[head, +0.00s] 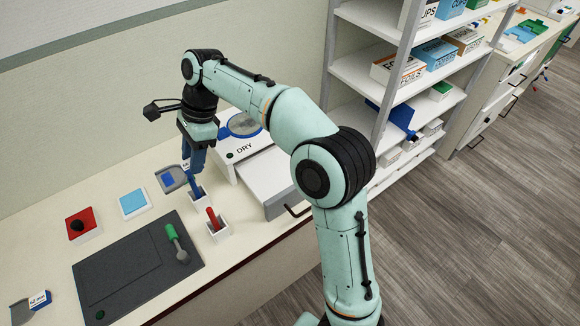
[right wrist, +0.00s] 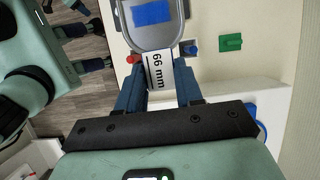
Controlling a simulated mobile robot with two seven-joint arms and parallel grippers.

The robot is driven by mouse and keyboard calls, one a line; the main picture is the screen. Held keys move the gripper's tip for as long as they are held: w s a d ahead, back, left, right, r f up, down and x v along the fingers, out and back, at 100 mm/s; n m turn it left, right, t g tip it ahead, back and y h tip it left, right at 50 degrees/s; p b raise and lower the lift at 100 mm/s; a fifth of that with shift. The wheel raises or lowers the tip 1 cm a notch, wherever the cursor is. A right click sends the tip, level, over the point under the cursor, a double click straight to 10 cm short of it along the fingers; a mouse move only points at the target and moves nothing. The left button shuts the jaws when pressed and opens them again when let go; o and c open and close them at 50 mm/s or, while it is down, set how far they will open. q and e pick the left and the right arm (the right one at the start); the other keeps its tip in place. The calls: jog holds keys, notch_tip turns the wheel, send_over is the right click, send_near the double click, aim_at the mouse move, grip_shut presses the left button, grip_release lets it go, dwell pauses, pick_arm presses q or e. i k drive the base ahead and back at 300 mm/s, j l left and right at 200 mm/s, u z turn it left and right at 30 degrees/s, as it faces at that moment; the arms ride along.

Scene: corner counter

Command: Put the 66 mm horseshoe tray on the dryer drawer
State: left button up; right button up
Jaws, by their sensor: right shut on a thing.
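The 66 mm horseshoe tray (head: 178,184) is grey with a blue patch. In the right wrist view, the tray (right wrist: 150,40) has its white "66 mm" tab between my two blue fingers. My right gripper (right wrist: 158,76) is shut on that tab. In the head view, my right gripper (head: 190,165) is over the counter, left of the dryer. The dryer (head: 232,155) is white, marked DRY. Its drawer (head: 275,178) is pulled out at the front, partly hidden by my right arm. My left gripper (right wrist: 96,46) shows at the wrist view's upper left, fingers apart.
Small holders with a blue and a red-handled item (head: 212,219) stand below the tray. A dark mat (head: 130,270) with a green-handled tool, a blue pad (head: 133,203) and a red box (head: 82,225) lie left. Another tray (head: 22,310) is lower left. Shelves (head: 385,75) stand right.

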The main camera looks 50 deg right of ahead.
aim_at(279, 173)
jog(key=k+l, duration=0.1)
jog(key=l, duration=0.95)
jog(key=k+l, duration=0.15)
jog(key=l, duration=0.35)
